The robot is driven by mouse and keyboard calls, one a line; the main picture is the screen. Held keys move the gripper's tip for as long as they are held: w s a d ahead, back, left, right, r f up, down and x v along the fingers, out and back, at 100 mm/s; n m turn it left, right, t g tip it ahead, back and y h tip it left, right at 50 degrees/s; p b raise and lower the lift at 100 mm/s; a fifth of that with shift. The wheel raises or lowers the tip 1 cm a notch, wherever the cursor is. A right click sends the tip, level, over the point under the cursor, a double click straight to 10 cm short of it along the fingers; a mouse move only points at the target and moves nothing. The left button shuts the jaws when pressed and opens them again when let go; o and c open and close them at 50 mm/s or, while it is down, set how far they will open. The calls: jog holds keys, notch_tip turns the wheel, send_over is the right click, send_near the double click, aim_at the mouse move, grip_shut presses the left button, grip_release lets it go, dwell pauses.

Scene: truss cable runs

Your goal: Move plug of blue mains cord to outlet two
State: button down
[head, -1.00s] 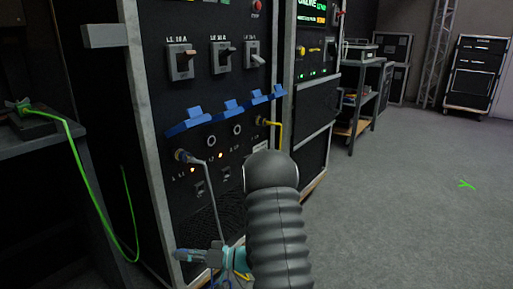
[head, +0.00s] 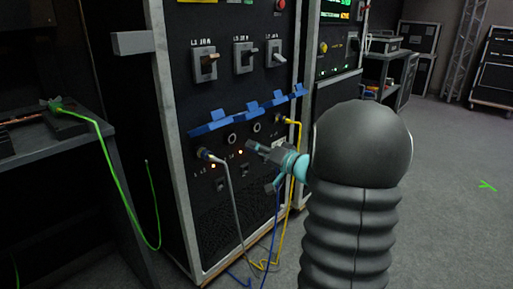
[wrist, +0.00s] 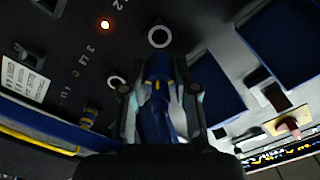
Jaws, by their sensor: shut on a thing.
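My gripper (head: 276,160) is in front of the panel's socket row in the head view. In the wrist view its fingers (wrist: 160,98) are shut on a dark blue plug (wrist: 155,112), with the blue mains cord (head: 271,238) hanging to the floor in the head view. The plug points towards an empty round outlet (wrist: 159,37), apparently outlet two, also in the head view (head: 231,138). A gap seems to remain between them. Another empty outlet (head: 257,127) is to its right in the head view; in the wrist view the fingers partly hide it.
A grey plug (head: 204,153) fills the leftmost outlet and a yellow plug (head: 284,121) the rightmost. Their cords hang below. Raised blue covers (head: 212,124) stick out above the outlets. A green cord (head: 106,152) drapes off the side table (head: 60,142).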

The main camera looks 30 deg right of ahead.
jog(key=shift+p+x, duration=1.65)
jog(key=shift+x, duration=1.25)
jog(key=shift+b, duration=1.8)
jog(key=shift+w+a+b, duration=0.15)
jog(key=shift+w+b, duration=0.2)
jog(key=shift+b, duration=0.5)
jog(key=shift+b, duration=0.9)
jog(key=shift+w+a+b, duration=0.15)
jog(key=shift+w+b, duration=0.2)
jog(key=shift+b, duration=0.4)
jog(key=shift+m, duration=1.4)
